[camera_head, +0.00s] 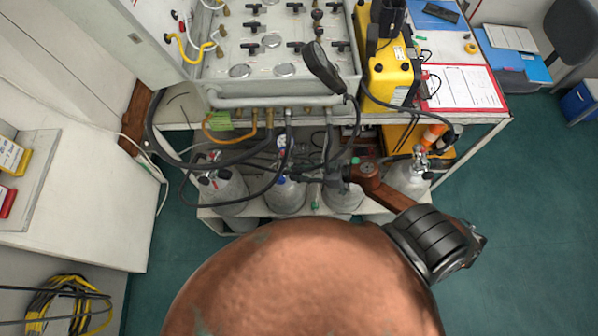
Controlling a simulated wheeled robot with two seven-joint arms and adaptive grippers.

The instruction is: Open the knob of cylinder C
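Several grey gas cylinders stand in a row on a low shelf under the air panel. One is at the left (222,190), one has a blue part near its top (286,194), one is right of that (343,199), and one is at the right end (407,180). I cannot read any letter marking cylinder C. My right gripper (336,176) is at the top of the third cylinder from the left, by its valve. Its fingers are small and dark, and that cylinder's knob is not clearly visible. My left gripper is not in view.
The air panel (275,20) with valves and gauges stands above the cylinders. Black hoses (230,160) loop in front of them. A yellow device (390,75) and a red clipboard (462,88) lie on the right. A white cabinet is at left; green floor (530,210) is clear at right.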

